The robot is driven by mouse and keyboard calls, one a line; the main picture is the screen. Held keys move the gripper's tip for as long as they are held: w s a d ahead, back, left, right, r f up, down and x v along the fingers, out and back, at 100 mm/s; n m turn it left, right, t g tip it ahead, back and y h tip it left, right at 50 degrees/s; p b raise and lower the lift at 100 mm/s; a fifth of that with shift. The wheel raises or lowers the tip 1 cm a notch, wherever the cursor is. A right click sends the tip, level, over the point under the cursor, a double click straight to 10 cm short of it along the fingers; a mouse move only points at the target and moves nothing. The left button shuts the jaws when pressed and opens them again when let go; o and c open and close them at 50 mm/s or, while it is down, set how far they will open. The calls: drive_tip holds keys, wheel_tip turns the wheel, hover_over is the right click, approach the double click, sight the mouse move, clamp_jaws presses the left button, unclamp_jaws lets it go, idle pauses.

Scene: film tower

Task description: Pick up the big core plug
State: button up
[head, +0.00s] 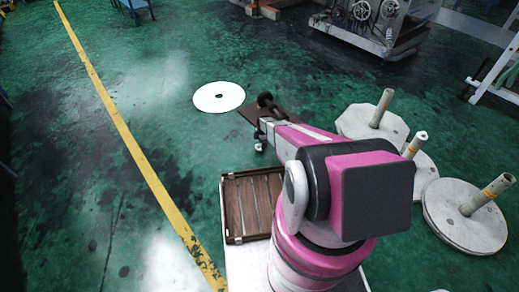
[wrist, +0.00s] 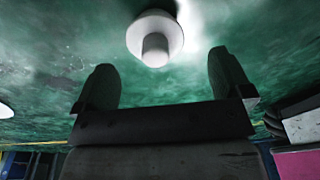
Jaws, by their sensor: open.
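In the wrist view, a pale plug (wrist: 155,45) with a round flange and a narrower cylindrical stem lies ahead on the green floor, between the lines of my two fingers. My gripper (wrist: 163,62) is open, with a dark finger on each side and nothing between them. The plug appears beyond the fingertips and apart from them. In the head view, my arm reaches forward and its dark end is small. A small white piece (head: 259,147) shows just below that end; I cannot tell whether it is the same plug.
A flat white disc (head: 219,97) lies on the floor left of my arm's end. Pale slabs with upright posts (head: 465,228) stand at right. A brown slatted tray (head: 224,210) sits close to my arm. Machinery (head: 375,40) stands at the back.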

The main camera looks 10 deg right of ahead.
sight(260, 144)
drive_tip(key=f, duration=0.5)
drive_tip(key=shift+w+a, duration=0.15)
drive_tip(key=shift+a, duration=0.15)
drive_tip(key=shift+c, duration=0.3)
drive_tip(key=c, duration=0.9)
drive_tip(key=shift+r, duration=0.1)
